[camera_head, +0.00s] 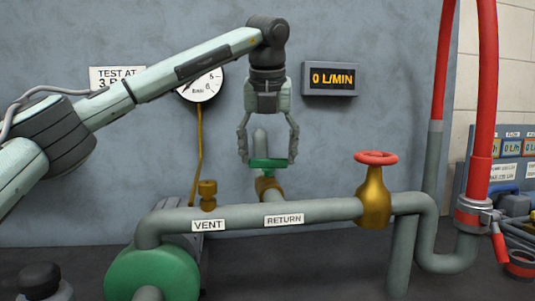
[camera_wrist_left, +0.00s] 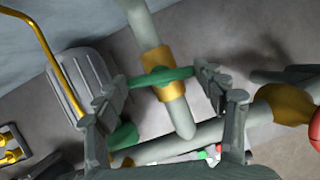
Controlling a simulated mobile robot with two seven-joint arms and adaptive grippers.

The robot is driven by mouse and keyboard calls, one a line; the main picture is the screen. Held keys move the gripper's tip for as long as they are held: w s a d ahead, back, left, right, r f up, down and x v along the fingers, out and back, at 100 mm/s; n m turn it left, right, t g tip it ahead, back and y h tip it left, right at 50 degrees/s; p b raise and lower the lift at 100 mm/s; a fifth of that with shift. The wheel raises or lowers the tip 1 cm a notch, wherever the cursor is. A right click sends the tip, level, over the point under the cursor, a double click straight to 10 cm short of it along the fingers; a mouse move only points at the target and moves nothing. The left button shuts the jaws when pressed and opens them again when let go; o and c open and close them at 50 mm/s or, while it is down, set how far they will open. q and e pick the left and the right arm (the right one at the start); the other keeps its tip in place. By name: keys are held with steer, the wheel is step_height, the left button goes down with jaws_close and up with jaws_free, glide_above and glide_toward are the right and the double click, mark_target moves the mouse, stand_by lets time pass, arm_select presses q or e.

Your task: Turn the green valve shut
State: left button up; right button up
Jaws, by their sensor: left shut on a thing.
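The green valve has a green bar handle (camera_head: 268,163) on a brass body (camera_head: 267,185), on a grey pipe behind the RETURN pipe. My left gripper (camera_head: 268,158) comes down from above, with one finger at each end of the handle, and is shut on it. In the left wrist view the handle (camera_wrist_left: 162,76) lies crosswise over its pipe, between the fingers of my left gripper (camera_wrist_left: 160,92). The finger contacts are partly hidden. A wall display (camera_head: 332,79) reads 0 L/MIN. My right gripper is not in view.
A red handwheel (camera_head: 376,157) on a brass valve stands to the right. A small brass fitting (camera_head: 208,194) rises from the pipe (camera_head: 330,209) labelled VENT and RETURN. A green pump (camera_head: 155,270) is at the lower left. A round gauge (camera_head: 203,84) hangs behind my arm.

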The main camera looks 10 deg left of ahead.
arm_select(q)
steer(key=shift+d+r+n+y, duration=0.1)
steer(key=shift+n+y, duration=0.4)
steer(key=shift+n, duration=0.6)
steer(key=o, duration=1.1)
steer(key=shift+o, duration=0.2)
steer(key=v, duration=1.2)
steer(key=shift+w, duration=0.3)
steer(key=shift+g, duration=0.3)
